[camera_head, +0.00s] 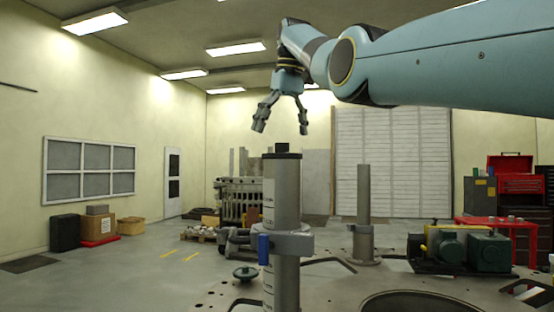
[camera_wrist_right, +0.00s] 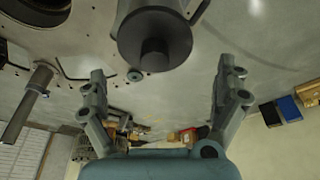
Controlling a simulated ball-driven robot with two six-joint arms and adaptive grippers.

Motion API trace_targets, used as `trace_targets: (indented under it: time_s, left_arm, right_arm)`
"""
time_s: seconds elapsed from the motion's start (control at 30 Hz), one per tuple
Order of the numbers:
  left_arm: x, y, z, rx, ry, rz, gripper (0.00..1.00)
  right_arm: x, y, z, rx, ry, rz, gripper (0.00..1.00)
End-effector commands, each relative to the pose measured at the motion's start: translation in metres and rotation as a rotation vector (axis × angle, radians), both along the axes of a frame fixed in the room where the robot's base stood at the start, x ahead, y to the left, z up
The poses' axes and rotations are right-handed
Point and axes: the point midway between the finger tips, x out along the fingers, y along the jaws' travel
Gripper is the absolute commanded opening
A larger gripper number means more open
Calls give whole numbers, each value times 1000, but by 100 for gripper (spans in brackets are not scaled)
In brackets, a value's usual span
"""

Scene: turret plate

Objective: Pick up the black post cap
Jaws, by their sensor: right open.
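The black post cap (camera_head: 282,148) sits on top of an upright grey post (camera_head: 282,192) in the middle of the head view. In the right wrist view the cap (camera_wrist_right: 155,52) shows as a dark round knob on the post's end, at the top centre. My right gripper (camera_head: 282,130) hangs above the cap in the head view, its fingers spread and empty. In the right wrist view its two fingers (camera_wrist_right: 165,82) stand apart on either side, with the cap beyond their tips. My left gripper is in neither view.
The post rises from a large grey plate (camera_head: 215,293) with holes. A shorter grey post (camera_head: 364,210) stands behind to the right. A blue-handled clamp (camera_head: 264,249) is on the main post. A green and yellow machine (camera_head: 465,248) sits at right. The air around the cap is clear.

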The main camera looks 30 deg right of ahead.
Motion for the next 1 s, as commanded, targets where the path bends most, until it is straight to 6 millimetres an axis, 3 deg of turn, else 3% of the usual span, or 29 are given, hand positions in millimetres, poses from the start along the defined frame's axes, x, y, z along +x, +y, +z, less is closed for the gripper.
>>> trace_targets:
  time_s: [0.27, 0.53, 0.9, 1.0]
  left_arm:
    - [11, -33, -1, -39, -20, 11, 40]
    - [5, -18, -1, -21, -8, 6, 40]
    - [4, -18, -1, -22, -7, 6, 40]
    - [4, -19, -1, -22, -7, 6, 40]
  right_arm:
    - [13, -6, -40, -1, 1, 2, 100]
    - [15, -7, -45, -1, -1, 2, 99]
    - [15, -7, -45, -1, -1, 2, 50]
    - [15, -7, -44, -1, -2, 2, 44]
